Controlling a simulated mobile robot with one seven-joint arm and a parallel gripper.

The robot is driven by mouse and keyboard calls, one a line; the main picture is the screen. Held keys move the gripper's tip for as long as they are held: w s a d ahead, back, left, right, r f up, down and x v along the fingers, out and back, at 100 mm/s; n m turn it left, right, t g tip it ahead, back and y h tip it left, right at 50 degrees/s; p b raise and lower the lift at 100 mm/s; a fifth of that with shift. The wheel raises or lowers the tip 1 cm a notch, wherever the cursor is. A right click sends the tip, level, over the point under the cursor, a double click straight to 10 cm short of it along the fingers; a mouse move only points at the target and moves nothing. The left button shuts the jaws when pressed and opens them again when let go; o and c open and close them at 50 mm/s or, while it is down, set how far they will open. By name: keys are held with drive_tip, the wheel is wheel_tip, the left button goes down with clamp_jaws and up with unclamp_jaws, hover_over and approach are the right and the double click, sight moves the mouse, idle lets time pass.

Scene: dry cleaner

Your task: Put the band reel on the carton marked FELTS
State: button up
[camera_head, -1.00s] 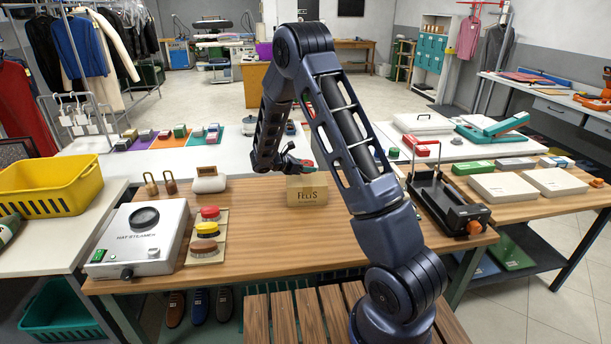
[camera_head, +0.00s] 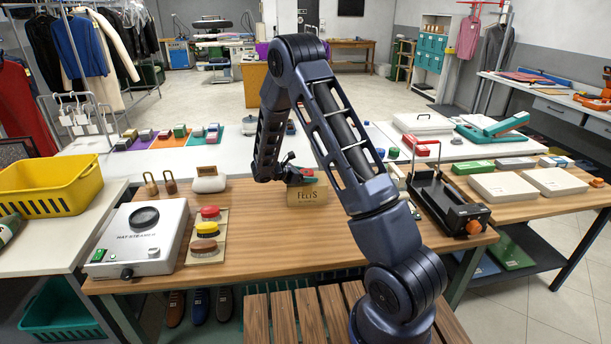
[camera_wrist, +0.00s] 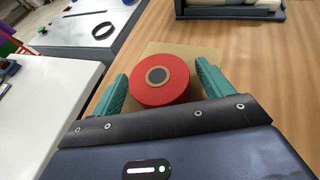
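The band reel (camera_wrist: 140,92) is a red roll with a tan core ring and dark centre. In the wrist view it lies flat between my gripper's two teal fingers (camera_wrist: 162,82). A narrow gap shows beside the right finger, and the left finger is very close to the reel. The fingers look open around it. Under the reel is the tan top of the carton marked FELTS (camera_wrist: 208,54). In the head view the carton (camera_head: 307,198) stands on the wooden table, with my gripper (camera_head: 304,174) low over its top. The head view shows only a little of the reel.
A hat steamer (camera_head: 140,240) and a board of brushes (camera_head: 208,237) stand left on the table (camera_head: 270,235). A grey-white object with a wooden tag (camera_head: 208,184) stands behind them. A black stand with a red handle (camera_head: 445,205) is at the right. The table's front middle is clear.

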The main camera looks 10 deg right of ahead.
drive_tip(key=shift+a+r, duration=0.15)
drive_tip(key=shift+r, duration=0.05)
drive_tip(key=v, duration=1.2)
drive_tip(key=s+d+r+m+g+y, duration=0.5)
drive_tip(key=s+d+r+m, duration=0.6)
drive_tip(key=s+d+r, duration=0.6)
drive_tip(key=s+d+r+m+t+y, duration=0.2)
drive_tip(key=s+r+m+y, duration=0.1)
drive_tip(key=s, duration=0.7)
drive_tip(key=s+d+r+m+t+y, duration=0.1)
drive_tip(key=s+r+m+y, duration=0.3)
drive_tip(key=s+m, duration=0.4)
drive_tip(key=shift+s+d+r+t+y, duration=0.35)
drive_tip(key=shift+s+r+t, duration=0.25)
drive_tip(key=shift+s, duration=0.7)
drive_tip(key=shift+d, duration=0.1)
